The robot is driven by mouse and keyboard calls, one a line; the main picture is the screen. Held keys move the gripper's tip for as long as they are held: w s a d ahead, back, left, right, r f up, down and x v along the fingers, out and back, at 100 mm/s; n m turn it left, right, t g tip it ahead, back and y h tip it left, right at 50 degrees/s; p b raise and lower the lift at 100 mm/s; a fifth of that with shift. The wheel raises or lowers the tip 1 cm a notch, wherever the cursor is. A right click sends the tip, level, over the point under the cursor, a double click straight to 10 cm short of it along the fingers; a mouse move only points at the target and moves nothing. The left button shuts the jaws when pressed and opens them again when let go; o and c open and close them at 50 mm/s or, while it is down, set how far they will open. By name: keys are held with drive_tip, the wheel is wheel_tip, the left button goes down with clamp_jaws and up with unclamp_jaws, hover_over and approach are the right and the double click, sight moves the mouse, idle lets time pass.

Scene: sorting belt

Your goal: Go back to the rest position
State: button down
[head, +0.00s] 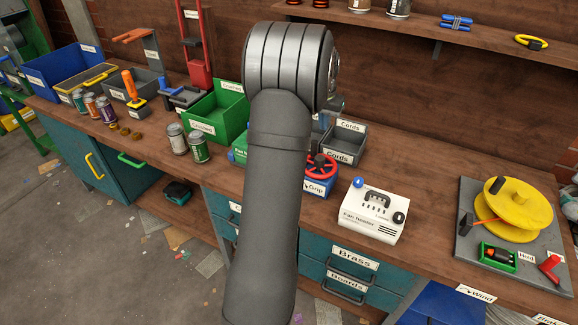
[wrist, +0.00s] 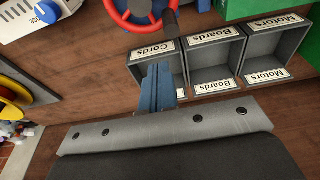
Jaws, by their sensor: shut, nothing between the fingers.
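My gripper (wrist: 159,72) shows in the wrist view as blue fingers, shut and empty. They are in front of the grey Cords bin, apparently above the bench; their height is hard to judge. The Cords bin (head: 362,143) is right of my arm there. Grey bins marked Boards (wrist: 238,57) and Motors (wrist: 296,50) stand beside it in the wrist view and look empty.
A red handwheel (head: 321,166) and a white fan heater (head: 371,214) stand on the bench (head: 440,190). A yellow reel (head: 512,208) is at the right. Green bins (head: 222,112) and several cans (head: 199,147) are left of my arm. A shelf (head: 480,32) runs above.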

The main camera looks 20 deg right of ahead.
drive_tip(key=shift+r, duration=0.6)
drive_tip(key=shift+f, duration=0.1)
wheel_tip(320, 180, down, 9)
drive_tip(key=shift+r, duration=0.1)
idle(0.4)
wheel_tip(320, 180, up, 10)
idle(0.8)
idle(2.1)
